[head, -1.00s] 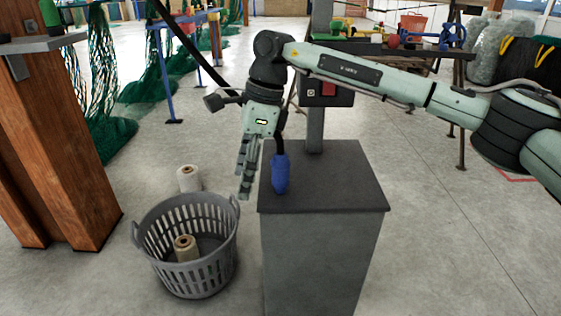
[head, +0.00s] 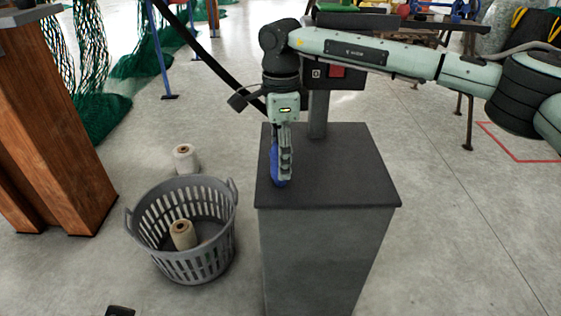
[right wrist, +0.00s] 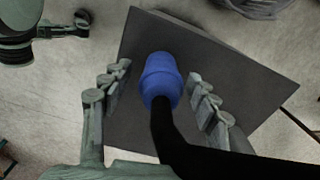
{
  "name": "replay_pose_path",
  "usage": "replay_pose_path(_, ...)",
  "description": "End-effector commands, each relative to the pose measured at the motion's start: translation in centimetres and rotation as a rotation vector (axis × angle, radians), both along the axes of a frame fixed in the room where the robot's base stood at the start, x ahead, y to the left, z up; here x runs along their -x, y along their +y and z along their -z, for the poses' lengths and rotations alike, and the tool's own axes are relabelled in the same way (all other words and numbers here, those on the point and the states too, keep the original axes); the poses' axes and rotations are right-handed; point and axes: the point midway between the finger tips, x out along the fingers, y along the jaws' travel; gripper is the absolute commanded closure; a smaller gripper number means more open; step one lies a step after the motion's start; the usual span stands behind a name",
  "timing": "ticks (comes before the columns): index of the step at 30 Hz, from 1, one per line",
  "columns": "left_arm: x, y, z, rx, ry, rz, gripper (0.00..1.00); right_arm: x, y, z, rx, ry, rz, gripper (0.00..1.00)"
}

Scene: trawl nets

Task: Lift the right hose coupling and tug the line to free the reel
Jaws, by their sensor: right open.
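The blue hose coupling (head: 277,172) is at the left side of the dark pedestal top (head: 345,175), partly hidden behind my right gripper (head: 284,176) in the head view. In the right wrist view the blue coupling (right wrist: 160,78), on the end of a black hose (right wrist: 172,135), lies between the two spread fingers of my right gripper (right wrist: 160,95). A gap shows on both sides of the coupling, so the fingers look apart from it. The black line (head: 200,50) rises to the upper left. I cannot make out the reel. My left gripper is not in view.
A grey slatted basket (head: 180,265) with a spool (head: 183,235) in it stands on the floor left of the pedestal. Another spool (head: 185,158) stands behind it. A wooden post (head: 55,150) is at the left. Open floor lies right of the pedestal.

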Motion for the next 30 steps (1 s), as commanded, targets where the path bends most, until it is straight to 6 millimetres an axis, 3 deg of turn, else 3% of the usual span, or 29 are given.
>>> replay_pose_path(8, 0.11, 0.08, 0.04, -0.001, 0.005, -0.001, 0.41, -0.04, 0.04, 0.87, -0.001, -0.002, 0.0, 0.4)
replay_pose_path(23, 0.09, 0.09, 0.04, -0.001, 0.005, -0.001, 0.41, -0.04, 0.04, 0.85, -0.001, -0.002, 0.0, 1.0)
replay_pose_path(30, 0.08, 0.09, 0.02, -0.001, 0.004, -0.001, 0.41, -0.06, 0.06, 0.79, -0.002, -0.003, 0.0, 1.0)
